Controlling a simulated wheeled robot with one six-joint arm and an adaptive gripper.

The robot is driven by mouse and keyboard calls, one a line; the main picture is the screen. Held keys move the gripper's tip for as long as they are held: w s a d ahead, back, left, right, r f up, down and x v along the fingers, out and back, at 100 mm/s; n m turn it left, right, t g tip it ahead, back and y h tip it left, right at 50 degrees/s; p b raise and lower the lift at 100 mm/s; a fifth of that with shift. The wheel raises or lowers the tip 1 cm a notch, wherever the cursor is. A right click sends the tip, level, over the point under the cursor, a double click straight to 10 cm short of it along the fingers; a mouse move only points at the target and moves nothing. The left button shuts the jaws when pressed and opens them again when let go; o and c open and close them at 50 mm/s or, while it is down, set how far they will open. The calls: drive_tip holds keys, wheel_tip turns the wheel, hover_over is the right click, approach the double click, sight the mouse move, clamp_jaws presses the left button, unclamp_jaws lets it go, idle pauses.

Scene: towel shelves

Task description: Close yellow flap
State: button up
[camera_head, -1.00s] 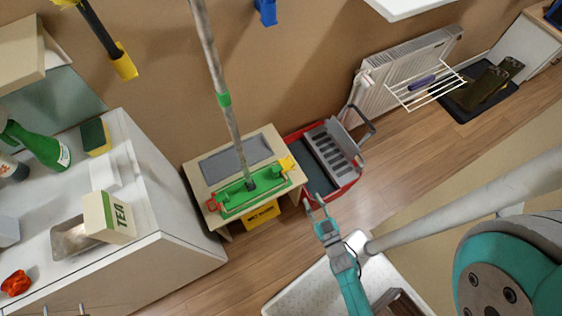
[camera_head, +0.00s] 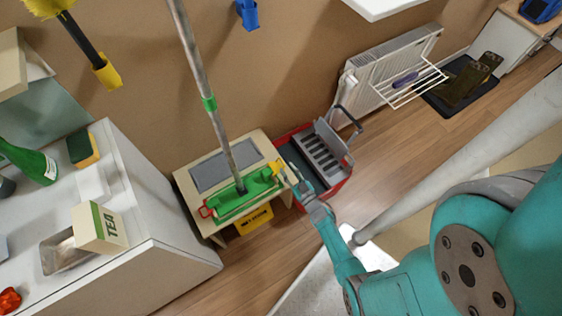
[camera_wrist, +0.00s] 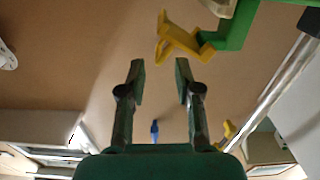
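The yellow flap (camera_head: 277,167) sits at the right end of the green mop head (camera_head: 240,196), which rests tilted on a small beige stand. In the wrist view the yellow flap (camera_wrist: 178,42) sticks out from the end of the green mop frame (camera_wrist: 236,28), just beyond and above my fingertips. My gripper (camera_head: 290,172) is close to the flap's right side in the head view. In the wrist view my gripper (camera_wrist: 160,78) has its two fingers apart with nothing between them. I cannot tell from the head view whether a finger touches the flap.
The mop's grey pole (camera_head: 205,90) rises from the mop head. A red bucket (camera_head: 335,186) with a grey wringer stands right of the stand. A red clip (camera_head: 206,211) is at the mop head's left end. A white cabinet with a tea box (camera_head: 100,228) stands left.

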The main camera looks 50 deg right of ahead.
sight(278, 165)
drive_tip(key=shift+x, duration=2.35)
drive_tip(key=shift+d, duration=0.1)
clamp_jaws()
